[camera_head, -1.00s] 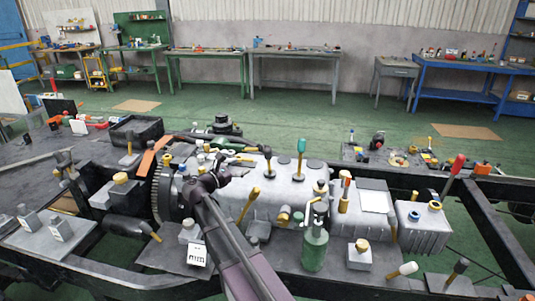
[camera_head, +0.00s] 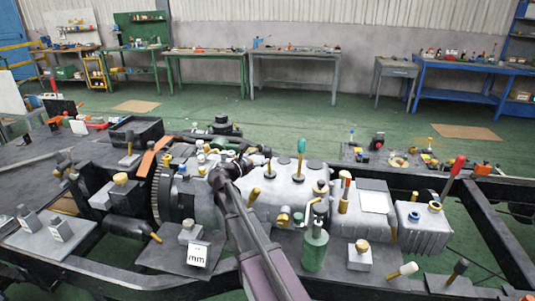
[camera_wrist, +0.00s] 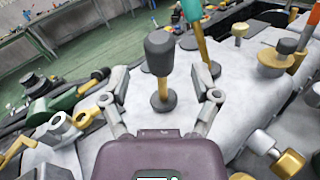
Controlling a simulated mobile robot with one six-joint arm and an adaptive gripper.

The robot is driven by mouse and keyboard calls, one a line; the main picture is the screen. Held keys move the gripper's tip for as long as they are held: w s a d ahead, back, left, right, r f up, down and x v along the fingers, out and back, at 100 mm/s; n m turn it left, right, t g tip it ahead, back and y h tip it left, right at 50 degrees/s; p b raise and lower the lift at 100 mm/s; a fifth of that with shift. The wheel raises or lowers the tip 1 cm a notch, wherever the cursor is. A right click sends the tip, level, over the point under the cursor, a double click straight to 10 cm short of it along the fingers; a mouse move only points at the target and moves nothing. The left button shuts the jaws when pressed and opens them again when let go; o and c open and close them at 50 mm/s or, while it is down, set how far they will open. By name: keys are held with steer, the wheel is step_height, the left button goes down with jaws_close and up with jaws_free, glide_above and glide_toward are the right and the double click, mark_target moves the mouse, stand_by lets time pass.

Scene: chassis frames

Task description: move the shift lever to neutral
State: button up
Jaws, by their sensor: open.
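A lever with a black knob (camera_wrist: 160,50) and a brass stem stands on the grey gearbox housing (camera_wrist: 80,160). It also shows in the head view (camera_head: 267,152), close to my wrist. In the wrist view, my gripper (camera_wrist: 161,80) is open, with one finger on each side of this lever and a visible gap to each. The lever looks nearly upright. A second lever with a teal knob (camera_head: 301,146) stands to its right; its knob also shows in the wrist view (camera_wrist: 191,10). No label shows which one is the shift lever.
A green bottle (camera_head: 315,248) stands in front of the housing. A red-knobbed lever (camera_head: 457,165) is at the right. Brass caps and fittings (camera_wrist: 272,60) crowd the housing's right side in the wrist view. Dark chassis rails (camera_head: 500,230) surround it.

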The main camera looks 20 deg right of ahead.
mark_target(267, 152)
steer(key=shift+x, duration=2.15)
jaws_close()
steer(key=shift+a, duration=0.1)
